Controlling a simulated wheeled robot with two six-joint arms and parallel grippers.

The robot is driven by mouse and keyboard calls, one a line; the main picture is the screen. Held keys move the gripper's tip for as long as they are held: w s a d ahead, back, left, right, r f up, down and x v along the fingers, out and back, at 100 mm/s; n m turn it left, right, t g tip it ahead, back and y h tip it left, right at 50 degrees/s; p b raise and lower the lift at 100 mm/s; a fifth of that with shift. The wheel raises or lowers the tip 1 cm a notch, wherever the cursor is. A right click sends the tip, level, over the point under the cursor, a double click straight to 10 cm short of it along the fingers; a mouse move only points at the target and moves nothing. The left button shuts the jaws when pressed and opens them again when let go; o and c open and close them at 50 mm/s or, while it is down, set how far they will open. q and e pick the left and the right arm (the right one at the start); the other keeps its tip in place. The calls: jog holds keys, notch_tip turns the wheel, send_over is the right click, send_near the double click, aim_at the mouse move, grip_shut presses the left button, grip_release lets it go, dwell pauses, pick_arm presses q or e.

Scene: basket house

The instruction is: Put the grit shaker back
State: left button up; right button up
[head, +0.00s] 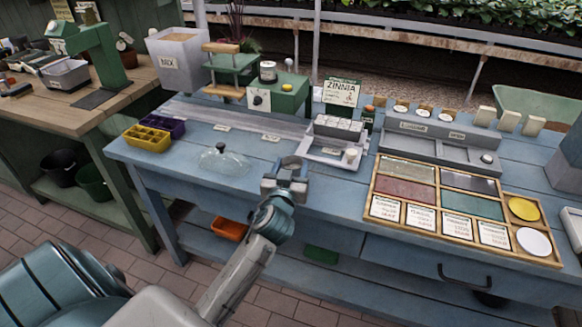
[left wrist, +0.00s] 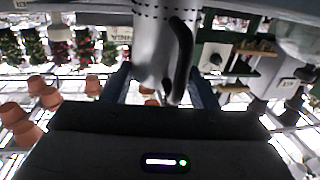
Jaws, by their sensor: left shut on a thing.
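My left gripper (head: 286,178) is over the front part of the blue bench, right of the glass dome. In the left wrist view its fingers (left wrist: 160,92) are closed on a light grey metal vessel with rows of small holes and a dark curved handle, which looks like the grit shaker (left wrist: 150,45). In the head view only a small grey part of it shows at the jaws, and I cannot tell its tilt. My right gripper is in neither view.
On the blue bench (head: 245,198) are a glass dome (head: 222,162), yellow (head: 146,138) and purple trays, a grey block rack (head: 338,128) and a ZINNIA sign (head: 342,92). A wooden sectioned tray (head: 455,233) lies at right. Bare bench shows around the dome.

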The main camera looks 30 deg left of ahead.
pick_arm(q)
jog(key=o, duration=1.1)
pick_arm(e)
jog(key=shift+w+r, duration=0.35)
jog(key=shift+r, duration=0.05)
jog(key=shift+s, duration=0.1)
